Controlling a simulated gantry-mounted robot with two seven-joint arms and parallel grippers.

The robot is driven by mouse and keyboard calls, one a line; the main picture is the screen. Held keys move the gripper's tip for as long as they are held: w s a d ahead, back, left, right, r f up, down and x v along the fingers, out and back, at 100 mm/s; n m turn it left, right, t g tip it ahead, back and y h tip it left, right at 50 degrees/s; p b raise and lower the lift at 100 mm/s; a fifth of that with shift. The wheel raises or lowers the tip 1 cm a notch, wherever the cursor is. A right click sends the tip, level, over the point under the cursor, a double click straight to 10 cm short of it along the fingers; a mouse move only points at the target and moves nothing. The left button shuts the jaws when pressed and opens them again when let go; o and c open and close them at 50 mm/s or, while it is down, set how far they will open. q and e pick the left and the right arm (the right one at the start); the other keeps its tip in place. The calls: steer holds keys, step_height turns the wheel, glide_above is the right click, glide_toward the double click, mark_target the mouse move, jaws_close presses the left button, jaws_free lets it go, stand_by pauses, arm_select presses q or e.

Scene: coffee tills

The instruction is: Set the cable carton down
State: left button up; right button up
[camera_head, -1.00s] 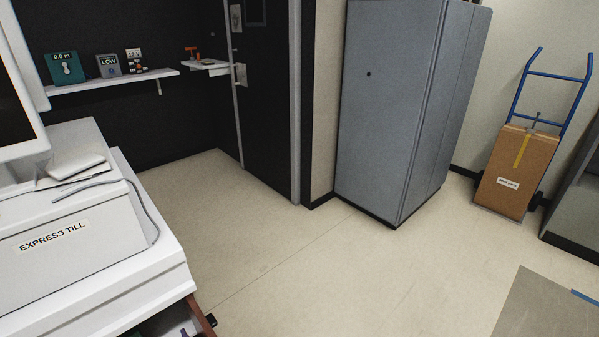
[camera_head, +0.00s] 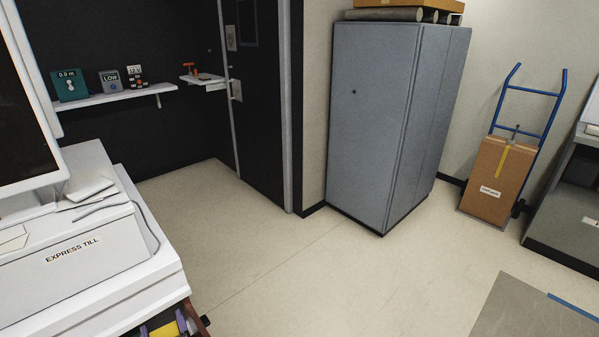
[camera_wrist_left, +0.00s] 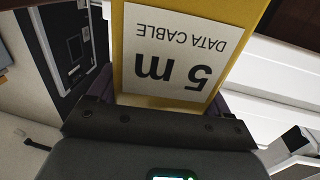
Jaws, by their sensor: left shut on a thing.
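The cable carton (camera_wrist_left: 183,50) is yellow with a white label reading "5 m DATA CABLE", upside down in the left wrist view. My left gripper (camera_head: 163,329) is shut on the carton, with a purple finger on each side. In the head view a small part of the yellow carton (camera_head: 165,331) shows at the bottom edge, beside the white express till counter; the rest is cut off. I cannot tell whether the carton touches anything below it. My right gripper is not in view.
The express till (camera_head: 85,250) stands at left. A shelf (camera_head: 110,98) on the dark wall holds several small devices. A grey cabinet (camera_head: 385,120) stands mid-room, with a blue hand truck (camera_head: 535,92) bearing a cardboard box (camera_head: 495,180) to its right. The floor between is clear.

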arm_select(q)
steer(key=w+d+r+m+t+h+p, duration=0.1)
steer(key=d+r+m+h+p, duration=0.2)
steer(key=r, duration=0.9)
steer(key=w+d+r+m+t+h+p, duration=0.1)
steer(key=d+r+t+h+p, duration=0.3)
steer(key=r, duration=0.9)
steer(key=s+d+r+m+g+h+p, duration=0.2)
steer(key=s+d+r+m+h+p, duration=0.15)
steer(key=d+r, duration=0.35)
steer(key=s+r+p, duration=1)
steer(key=r+p, duration=0.2)
steer(key=p, duration=2.5)
steer(key=shift+a+r, duration=0.15)
steer(key=shift+a, duration=0.05)
steer(key=shift+d, duration=0.1)
